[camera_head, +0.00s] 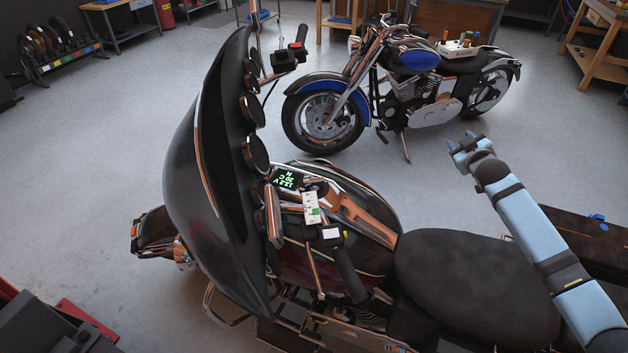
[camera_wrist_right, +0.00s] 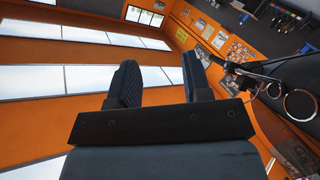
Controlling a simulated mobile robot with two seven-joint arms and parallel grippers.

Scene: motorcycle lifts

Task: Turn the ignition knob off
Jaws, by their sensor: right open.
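The black motorcycle (camera_head: 330,205) stands in the middle of the head view, its fairing to the left and its seat to the right. A lit green display (camera_head: 288,180) shows on its dash. Just below it is a small white panel (camera_head: 312,207) with a green patch. I cannot clearly make out the ignition knob or its position. My right gripper (camera_head: 461,142) is in the air to the right of the dash, well apart from it. In the right wrist view it (camera_wrist_right: 160,85) is open with nothing between its fingers. My left gripper is not in view.
A blue and chrome motorcycle (camera_head: 415,70) stands behind, with a white tray (camera_head: 458,50) of bottles on its seat. The handlebar (camera_head: 345,275) and the black seat (camera_head: 475,280) lie around the dash. Benches line the back. The floor between the motorcycles is clear.

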